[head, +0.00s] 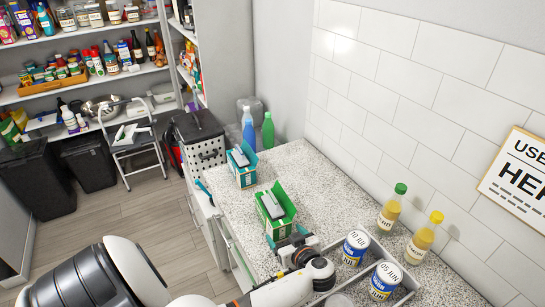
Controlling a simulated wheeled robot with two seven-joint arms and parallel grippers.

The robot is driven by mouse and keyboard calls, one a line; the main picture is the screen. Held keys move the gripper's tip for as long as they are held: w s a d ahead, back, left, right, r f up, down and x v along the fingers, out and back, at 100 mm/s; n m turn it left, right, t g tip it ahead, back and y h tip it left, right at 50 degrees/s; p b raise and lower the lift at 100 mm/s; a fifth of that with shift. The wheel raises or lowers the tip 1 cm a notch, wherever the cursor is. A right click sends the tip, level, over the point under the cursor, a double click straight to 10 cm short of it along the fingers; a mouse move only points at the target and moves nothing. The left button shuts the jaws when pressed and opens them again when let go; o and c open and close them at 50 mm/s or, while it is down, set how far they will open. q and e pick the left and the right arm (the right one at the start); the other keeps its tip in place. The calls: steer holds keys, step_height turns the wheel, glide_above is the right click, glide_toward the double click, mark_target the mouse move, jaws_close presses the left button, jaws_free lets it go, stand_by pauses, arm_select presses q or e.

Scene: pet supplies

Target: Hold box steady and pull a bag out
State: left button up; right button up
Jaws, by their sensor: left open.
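A green and white box (272,217) stands on the speckled counter with its green flap open. A grey-white bag (271,204) shows in its open top. A second box (239,178), teal and white, stands farther back with its flap up and a similar pale bag (239,157) in its opening. My left gripper (286,237) is open just on the near side of the green box, low over the counter. It holds nothing that I can see, and I cannot tell whether a finger touches the box. My right gripper is out of view.
A pale tray (405,291) with labelled cans (355,247) lies at the near right. Two capped bottles (390,209) stand by the tiled wall. Blue (248,128) and green (268,131) bottles stand at the back. The counter (325,190) right of the boxes is clear.

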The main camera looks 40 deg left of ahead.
mark_target(275, 211)
arm_select(q)
steer(key=shift+w+a+p, duration=0.3)
steer(key=shift+a+p, duration=0.2)
steer(key=shift+a, duration=0.05)
steer(key=p+x, duration=0.1)
steer(key=x, duration=0.2)
steer(key=shift+a+r+p, duration=0.1)
steer(key=shift+a+p, duration=0.15)
steer(key=shift+p, duration=0.15)
steer(key=shift+w+a+f, duration=0.15)
steer(key=shift+a+f, duration=0.15)
steer(key=shift+a, duration=0.1)
steer(key=shift+d, duration=0.1)
steer(key=shift+c, duration=0.9)
steer(key=c, duration=0.9)
